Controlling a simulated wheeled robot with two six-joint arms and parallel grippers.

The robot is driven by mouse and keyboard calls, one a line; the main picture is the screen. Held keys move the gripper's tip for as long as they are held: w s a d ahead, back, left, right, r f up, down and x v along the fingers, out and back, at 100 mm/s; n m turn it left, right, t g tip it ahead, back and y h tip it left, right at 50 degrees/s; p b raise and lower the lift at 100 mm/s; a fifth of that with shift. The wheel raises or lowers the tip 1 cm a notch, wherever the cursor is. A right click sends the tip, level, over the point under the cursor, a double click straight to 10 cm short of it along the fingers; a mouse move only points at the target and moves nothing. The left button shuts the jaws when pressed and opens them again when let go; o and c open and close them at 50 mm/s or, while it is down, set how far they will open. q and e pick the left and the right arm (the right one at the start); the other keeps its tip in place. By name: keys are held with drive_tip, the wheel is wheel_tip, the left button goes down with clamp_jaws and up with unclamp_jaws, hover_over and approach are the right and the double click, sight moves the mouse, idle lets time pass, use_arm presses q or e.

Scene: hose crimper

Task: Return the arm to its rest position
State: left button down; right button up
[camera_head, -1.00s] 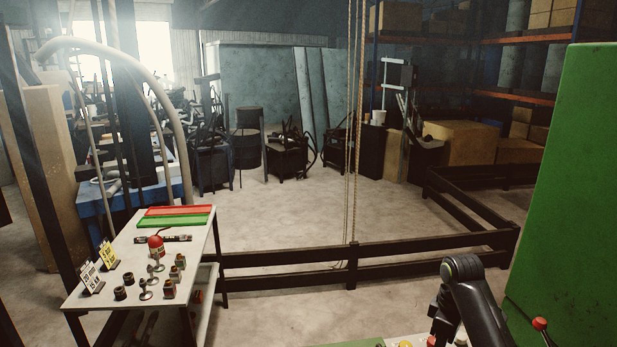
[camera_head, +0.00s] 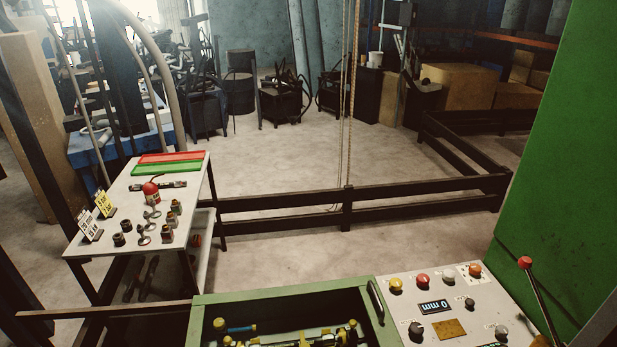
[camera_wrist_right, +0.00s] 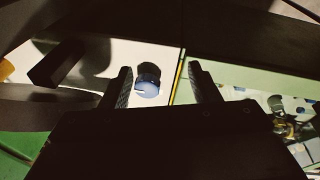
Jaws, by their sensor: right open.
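My right gripper (camera_wrist_right: 160,88) shows in the right wrist view with its two dark fingers apart and nothing held between them. A dark round knob with a bluish face (camera_wrist_right: 147,80) shows in the gap, beyond the fingers, on a pale panel. How far it is from the fingertips I cannot tell. Neither of my arms shows in the head view now. My left gripper is not in view.
A control panel (camera_head: 440,291) with coloured buttons and a red-knobbed lever (camera_head: 525,263) stands beside a green machine (camera_head: 575,160). A green open tray (camera_head: 290,296) holds fittings. A white table (camera_head: 118,222) stands left. Dark rails (camera_head: 270,201) cross the floor.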

drive_tip(key=s+r+m+t+h, duration=0.1)
drive_tip(key=s+r+m, duration=0.3)
drive_tip(key=s, duration=1)
wheel_tip(320, 180, down, 31)
drive_tip(key=d+g+b, duration=0.1)
drive_tip(key=d+b, duration=0.1)
drive_tip(key=b, duration=0.5)
drive_tip(key=s+f+b, duration=0.3)
drive_tip(key=s+f, duration=0.5)
drive_tip(key=f, duration=0.3)
drive_tip(key=s+a+f+g+b, duration=0.1)
drive_tip(key=s+f+b, duration=0.3)
drive_tip(key=s+f, duration=0.3)
wheel_tip(320, 180, down, 5)
drive_tip(key=shift+s+a+f+y, duration=0.15)
drive_tip(key=shift+s+a+y, duration=0.15)
drive_tip(key=shift+s+y, duration=0.1)
